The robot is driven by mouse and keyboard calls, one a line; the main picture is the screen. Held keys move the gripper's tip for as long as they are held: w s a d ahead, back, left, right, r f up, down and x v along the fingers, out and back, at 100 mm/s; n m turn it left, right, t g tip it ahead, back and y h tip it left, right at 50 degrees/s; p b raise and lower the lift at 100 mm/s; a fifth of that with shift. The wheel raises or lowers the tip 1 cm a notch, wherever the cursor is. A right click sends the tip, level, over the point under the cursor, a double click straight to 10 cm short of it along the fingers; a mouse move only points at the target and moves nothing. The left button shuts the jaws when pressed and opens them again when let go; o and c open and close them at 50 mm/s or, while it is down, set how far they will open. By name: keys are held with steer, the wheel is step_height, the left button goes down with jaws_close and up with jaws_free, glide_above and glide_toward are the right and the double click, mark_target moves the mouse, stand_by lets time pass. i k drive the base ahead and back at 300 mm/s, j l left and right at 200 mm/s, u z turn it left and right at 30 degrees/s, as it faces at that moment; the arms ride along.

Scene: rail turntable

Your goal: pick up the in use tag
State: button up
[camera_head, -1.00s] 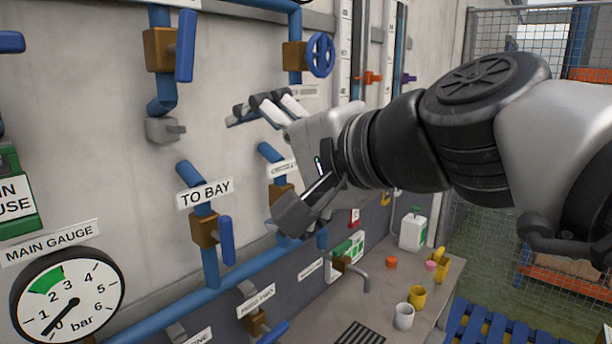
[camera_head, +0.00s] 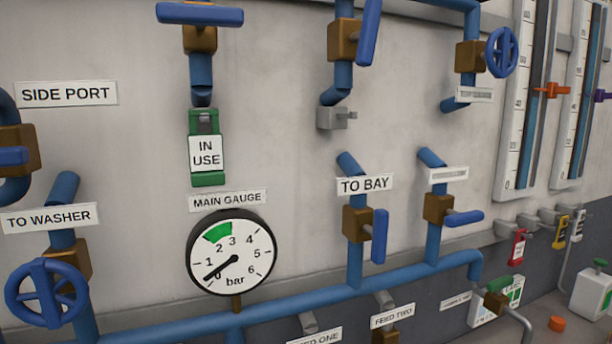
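The in use tag (camera_head: 206,152) is a green tag with a white panel reading "IN USE". It hangs upright against the wall, just above the main gauge and below a pipe end with a blue-handled valve. Its top is at a grey holder, and nothing covers its label. My gripper is not in view now.
The main gauge (camera_head: 231,252) is right below the tag. Blue pipes and valves surround it, with the TO WASHER handwheel (camera_head: 47,293) at lower left and the TO BAY valve (camera_head: 358,222) at right. An empty grey hook (camera_head: 334,118) sticks out right of the tag.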

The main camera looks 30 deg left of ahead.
mark_target(205, 150)
steer(key=u, duration=0.4)
steer(key=j+u, duration=0.15)
steer(key=u, duration=0.7)
steer(key=j+u, duration=0.15)
steer(key=u, duration=0.25)
